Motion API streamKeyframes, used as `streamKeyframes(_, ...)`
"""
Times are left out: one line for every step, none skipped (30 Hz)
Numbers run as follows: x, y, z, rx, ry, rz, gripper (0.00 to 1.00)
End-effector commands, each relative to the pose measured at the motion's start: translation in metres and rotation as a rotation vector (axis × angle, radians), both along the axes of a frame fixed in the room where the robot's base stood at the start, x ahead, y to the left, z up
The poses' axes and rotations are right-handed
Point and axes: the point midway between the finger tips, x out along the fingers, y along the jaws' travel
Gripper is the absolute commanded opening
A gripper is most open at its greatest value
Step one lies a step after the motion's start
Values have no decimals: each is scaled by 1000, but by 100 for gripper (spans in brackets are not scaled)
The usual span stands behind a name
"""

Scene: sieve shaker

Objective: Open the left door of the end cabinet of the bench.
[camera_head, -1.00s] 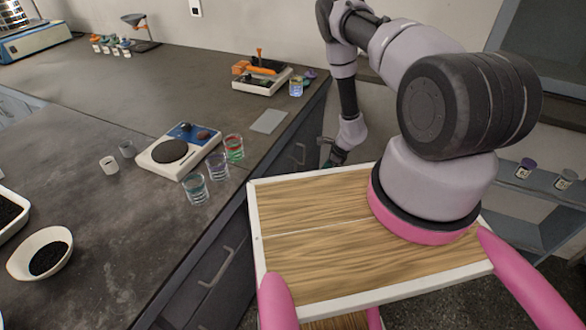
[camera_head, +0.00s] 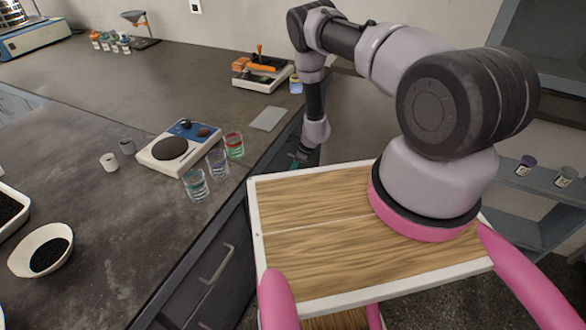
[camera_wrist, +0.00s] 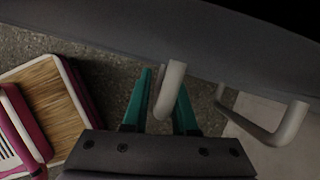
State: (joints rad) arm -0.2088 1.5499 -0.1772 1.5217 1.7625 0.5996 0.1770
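In the wrist view, my gripper (camera_wrist: 161,100) has two teal fingers, spread apart. A grey bar handle (camera_wrist: 171,82) stands out from a dark grey cabinet front (camera_wrist: 110,30) and reaches between the fingers. I cannot tell whether either finger touches it. A second bar handle (camera_wrist: 282,132) is to the right, apart from the gripper. No open gap shows at the front. In the head view, my gripper (camera_head: 298,157) is low beside the bench's end edge, partly dark, and the arm hides the cabinet front there.
A drawer handle (camera_head: 217,265) juts from the bench front. Shelves (camera_head: 540,185) stand at the right.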

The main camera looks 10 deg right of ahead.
Motion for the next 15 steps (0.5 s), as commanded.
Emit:
streamKeyframes(0, 0, 0, 0, 0, 0, 26)
streamKeyframes(0, 0, 0, 0, 0, 0, 26)
streamKeyframes(0, 0, 0, 0, 0, 0, 26)
streamKeyframes(0, 0, 0, 0, 0, 0, 26)
streamKeyframes(0, 0, 0, 0, 0, 0, 26)
streamKeyframes(0, 0, 0, 0, 0, 0, 14)
streamKeyframes(0, 0, 0, 0, 0, 0, 3)
streamKeyframes(0, 0, 0, 0, 0, 0, 0)
streamKeyframes(0, 0, 0, 0, 0, 0, 0)
streamKeyframes(0, 0, 0, 0, 0, 0, 0)
streamKeyframes(0, 0, 0, 0, 0, 0, 0)
streamKeyframes(0, 0, 0, 0, 0, 0, 0)
streamKeyframes(0, 0, 0, 0, 0, 0, 0)
streamKeyframes(0, 0, 0, 0, 0, 0, 0)
streamKeyframes(0, 0, 0, 0, 0, 0, 0)
